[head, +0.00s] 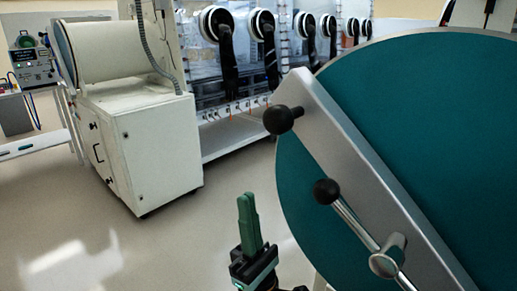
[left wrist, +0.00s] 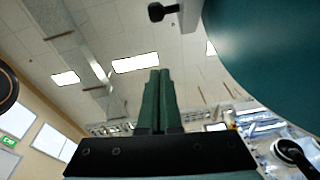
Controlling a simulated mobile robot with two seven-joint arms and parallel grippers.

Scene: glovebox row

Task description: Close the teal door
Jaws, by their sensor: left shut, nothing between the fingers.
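The teal door (head: 440,110) is a large round disc filling the right of the head view. A grey metal bar (head: 345,150) crosses it, with a black ball knob (head: 283,120) at its upper end. A rod handle with another black knob (head: 327,191) is mounted on the bar. My left gripper (head: 246,205) points up, shut and empty, to the left of the door's lower edge and apart from it. In the left wrist view its fingers (left wrist: 159,95) are together, and the door (left wrist: 270,50) is at the upper right. My right gripper is not seen.
A white cabinet (head: 150,150) with a cylinder on top stands at the left. Behind it runs a row of glovebox ports with black gloves (head: 225,55). An instrument (head: 33,62) sits on a bench at far left. The floor (head: 80,220) at lower left is clear.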

